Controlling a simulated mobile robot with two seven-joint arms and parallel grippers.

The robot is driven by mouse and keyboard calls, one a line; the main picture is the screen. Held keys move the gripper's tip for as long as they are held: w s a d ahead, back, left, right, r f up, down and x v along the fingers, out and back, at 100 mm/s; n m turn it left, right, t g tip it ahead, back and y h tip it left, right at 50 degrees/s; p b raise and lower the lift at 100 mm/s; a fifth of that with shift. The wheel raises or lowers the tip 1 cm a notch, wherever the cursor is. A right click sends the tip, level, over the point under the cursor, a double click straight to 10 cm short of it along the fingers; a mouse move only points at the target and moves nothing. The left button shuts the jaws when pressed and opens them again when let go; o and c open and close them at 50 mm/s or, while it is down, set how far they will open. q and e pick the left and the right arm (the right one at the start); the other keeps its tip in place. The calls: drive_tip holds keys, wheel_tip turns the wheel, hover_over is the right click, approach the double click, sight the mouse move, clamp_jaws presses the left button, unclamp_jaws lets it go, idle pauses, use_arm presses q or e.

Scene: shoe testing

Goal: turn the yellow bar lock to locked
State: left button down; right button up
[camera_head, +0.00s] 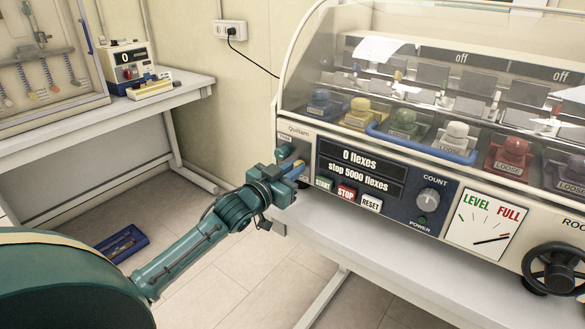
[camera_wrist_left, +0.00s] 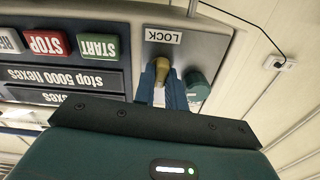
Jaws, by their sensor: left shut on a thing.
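The yellow bar lock (camera_wrist_left: 162,70) is a small yellow knob at the left end of the machine's front panel. In the left wrist view it sits beside an upside-down LOCK label (camera_wrist_left: 163,37). My left gripper (camera_wrist_left: 162,95) has its blue fingers at the lock and is shut on it. In the head view the left gripper (camera_head: 291,172) reaches the panel's left end and hides most of the lock. Which way the lock is turned cannot be told. My right gripper is in neither view.
A teal knob (camera_wrist_left: 197,86) sits close beside the fingers. START (camera_head: 324,183), STOP (camera_head: 347,192) and RESET (camera_head: 371,203) buttons are just right of the gripper. A blue handle (camera_head: 420,146) crosses the front of the clear hood. A blue tray (camera_head: 121,243) lies on the floor.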

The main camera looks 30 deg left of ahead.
use_arm(q)
drive_tip(key=shift+d+m+p, duration=0.15)
drive_tip(key=shift+m+p, duration=1.35)
drive_tip(key=shift+m, duration=6.8)
drive_tip(key=shift+f, duration=0.1)
drive_tip(key=c, duration=1.4)
unclamp_jaws()
drive_tip(key=shift+c, duration=0.2)
drive_tip(key=shift+s+f, duration=0.1)
drive_tip(key=s+a+b, duration=0.1)
drive_tip(key=s+b, duration=0.1)
drive_tip(key=s, duration=1.1)
drive_tip(key=shift+w, duration=0.1)
